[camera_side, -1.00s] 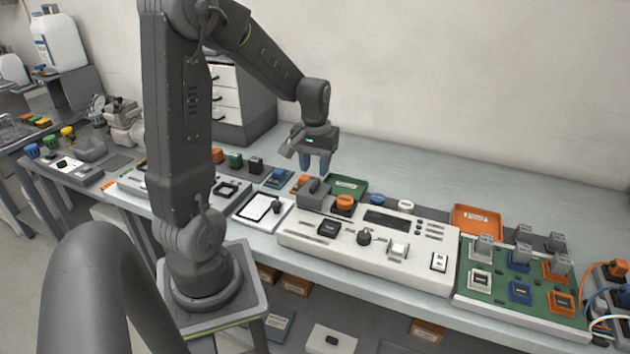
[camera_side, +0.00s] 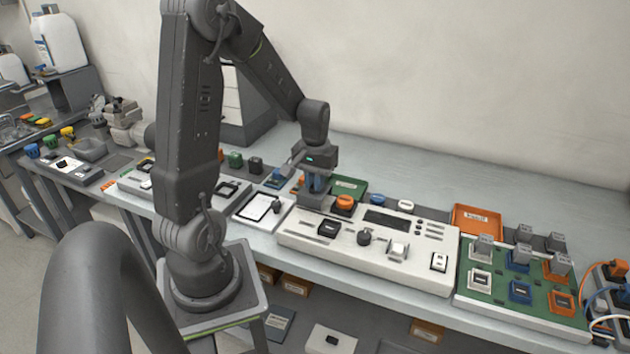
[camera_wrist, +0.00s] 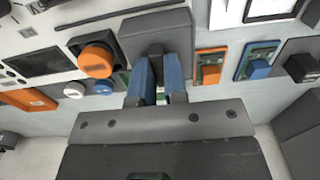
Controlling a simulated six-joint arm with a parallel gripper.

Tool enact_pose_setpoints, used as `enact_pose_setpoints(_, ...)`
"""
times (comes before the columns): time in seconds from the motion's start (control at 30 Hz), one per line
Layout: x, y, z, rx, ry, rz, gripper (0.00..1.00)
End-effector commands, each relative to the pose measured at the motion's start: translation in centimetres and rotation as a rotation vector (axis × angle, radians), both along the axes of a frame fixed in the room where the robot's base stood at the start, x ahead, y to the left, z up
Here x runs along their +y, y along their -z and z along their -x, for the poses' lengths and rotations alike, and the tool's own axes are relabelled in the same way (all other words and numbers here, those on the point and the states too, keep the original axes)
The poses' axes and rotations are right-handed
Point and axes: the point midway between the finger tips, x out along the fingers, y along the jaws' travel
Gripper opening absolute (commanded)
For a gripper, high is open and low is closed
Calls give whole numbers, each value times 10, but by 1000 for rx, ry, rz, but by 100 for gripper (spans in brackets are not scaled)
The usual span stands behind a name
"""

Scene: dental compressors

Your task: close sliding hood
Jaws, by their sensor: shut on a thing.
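The sliding hood is a dark grey block at the back left corner of the white control panel (camera_side: 345,250). In the wrist view the hood (camera_wrist: 157,32) shows as a broad grey cover beside the orange knob. My gripper (camera_side: 318,188) is down at the hood, pointing downward. In the wrist view the blue fingers of my gripper (camera_wrist: 162,80) are at the hood's near edge, shut on a part of it. The gripped part itself is mostly hidden between the fingers.
An orange knob (camera_side: 345,202) stands right beside the hood. A green tray (camera_side: 352,185) lies behind, and a white framed board (camera_side: 262,208) lies to the left. A green board with several connectors (camera_side: 522,275) is at the right.

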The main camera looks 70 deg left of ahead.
Motion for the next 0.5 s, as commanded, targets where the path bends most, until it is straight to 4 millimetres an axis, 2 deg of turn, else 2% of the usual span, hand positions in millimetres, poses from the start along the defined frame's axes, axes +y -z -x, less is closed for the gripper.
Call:
enact_pose_setpoints(0.1, 0, 0, 0, -1, 0, -1, 0)
enact_pose_setpoints(0.5, -3, 0, -3, -1, 2, -1, 0)
